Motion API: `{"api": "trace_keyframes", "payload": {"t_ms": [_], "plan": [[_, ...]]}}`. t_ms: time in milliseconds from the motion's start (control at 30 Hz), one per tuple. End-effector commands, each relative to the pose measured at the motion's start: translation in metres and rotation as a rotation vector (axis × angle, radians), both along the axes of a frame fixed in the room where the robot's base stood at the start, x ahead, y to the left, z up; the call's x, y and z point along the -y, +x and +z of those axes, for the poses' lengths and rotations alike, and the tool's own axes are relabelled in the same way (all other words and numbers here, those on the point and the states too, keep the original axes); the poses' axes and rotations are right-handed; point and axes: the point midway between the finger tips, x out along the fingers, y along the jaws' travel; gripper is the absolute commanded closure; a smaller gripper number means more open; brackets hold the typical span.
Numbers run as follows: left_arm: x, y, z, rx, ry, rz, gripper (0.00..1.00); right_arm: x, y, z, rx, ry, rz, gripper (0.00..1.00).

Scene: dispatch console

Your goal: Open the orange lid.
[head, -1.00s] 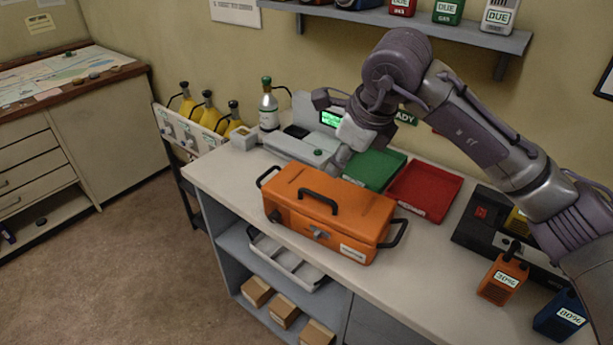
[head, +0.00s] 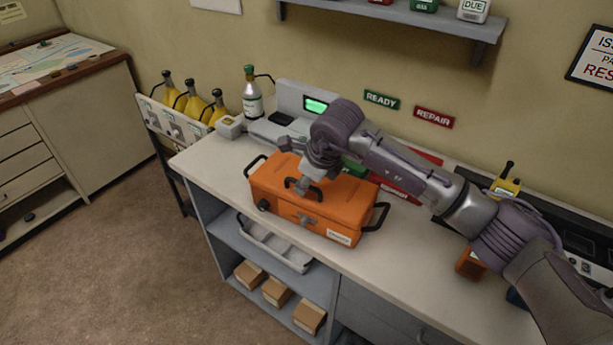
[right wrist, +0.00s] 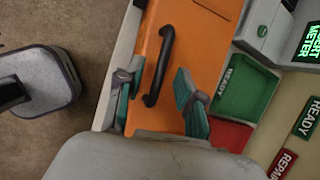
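The orange case stands on the counter in the head view, with its orange lid (head: 348,197) shut. A latch (head: 304,219) is on its front, and black carry handles are at both ends. A black handle (right wrist: 160,68) on the lid's top shows in the right wrist view. My right gripper (head: 302,186) is over the lid at this handle. In the right wrist view its two teal-padded fingers (right wrist: 157,86) are apart, one on each side of the handle's line; contact with the handle cannot be told. My left gripper is not in view.
Behind the case are a green tray (right wrist: 245,88) and a red tray (right wrist: 230,135), partly hidden by my arm in the head view. A meter with a green screen (head: 316,105) stands at the back left. An orange radio (head: 469,264) is at the right. The counter's front edge runs close to the case.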

Motion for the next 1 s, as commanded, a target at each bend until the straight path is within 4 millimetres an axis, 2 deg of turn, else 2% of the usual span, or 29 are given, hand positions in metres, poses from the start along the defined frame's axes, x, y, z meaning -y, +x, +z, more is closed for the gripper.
{"api": "trace_keyframes", "payload": {"t_ms": [233, 467, 1000], "plan": [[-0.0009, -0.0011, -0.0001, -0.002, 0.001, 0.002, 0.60, -0.0003, 0.0003, -0.0009, 0.000, 0.000, 0.000, 0.63], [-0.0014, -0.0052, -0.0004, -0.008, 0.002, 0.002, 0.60, -0.0002, 0.0003, -0.0005, 0.000, 0.000, 0.000, 0.99], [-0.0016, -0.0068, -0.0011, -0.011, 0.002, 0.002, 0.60, 0.0006, 0.0016, 0.0026, -0.016, 0.011, -0.002, 1.00]]}}
